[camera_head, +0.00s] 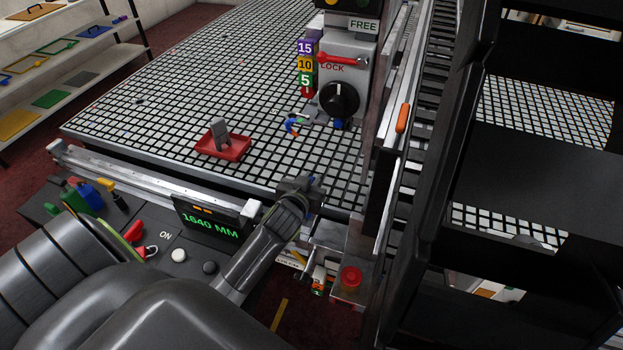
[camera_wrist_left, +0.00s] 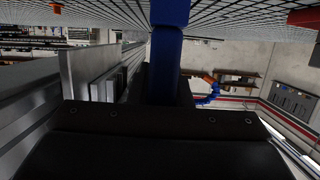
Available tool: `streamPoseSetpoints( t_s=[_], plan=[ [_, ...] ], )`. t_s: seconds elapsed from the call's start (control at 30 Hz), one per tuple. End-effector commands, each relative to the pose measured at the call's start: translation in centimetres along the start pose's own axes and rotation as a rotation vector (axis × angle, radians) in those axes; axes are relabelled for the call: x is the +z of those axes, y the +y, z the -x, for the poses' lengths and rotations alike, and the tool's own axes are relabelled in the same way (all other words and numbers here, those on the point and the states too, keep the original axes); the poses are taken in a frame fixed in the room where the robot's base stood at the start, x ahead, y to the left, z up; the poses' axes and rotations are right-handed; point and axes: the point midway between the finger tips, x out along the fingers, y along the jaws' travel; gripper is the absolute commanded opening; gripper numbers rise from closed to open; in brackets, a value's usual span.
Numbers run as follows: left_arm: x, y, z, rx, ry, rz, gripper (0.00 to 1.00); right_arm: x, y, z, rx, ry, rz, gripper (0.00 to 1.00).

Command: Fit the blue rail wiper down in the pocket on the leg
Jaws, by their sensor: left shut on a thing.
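My left gripper (camera_head: 300,188) is low at the front edge of the grid table, beside the upright metal leg. In the left wrist view a blue piece (camera_wrist_left: 168,50), which I take as the rail wiper, stands between the dark jaws (camera_wrist_left: 165,85), and the gripper is shut on it. In the head view the wiper is mostly hidden by the gripper and too small to make out. The pocket on the leg cannot be told clearly in either view. My right gripper is not in view.
A red tray (camera_head: 235,150) with a grey block stands on the grid table (camera_head: 180,80). A control head with a black knob (camera_head: 339,99) stands behind the gripper. A red button (camera_head: 351,277) is at front right. A display (camera_head: 210,222) reads 1640 MM.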

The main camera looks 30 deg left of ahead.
Motion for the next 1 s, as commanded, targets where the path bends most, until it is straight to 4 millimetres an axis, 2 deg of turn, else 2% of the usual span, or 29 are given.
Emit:
streamPoseSetpoints(
  t_s=[1.0],
  plan=[
    [5.1, 0.0, -1.6, 0.000, 0.000, 0.001, 0.00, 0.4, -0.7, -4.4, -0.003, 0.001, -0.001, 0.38]
  ],
)
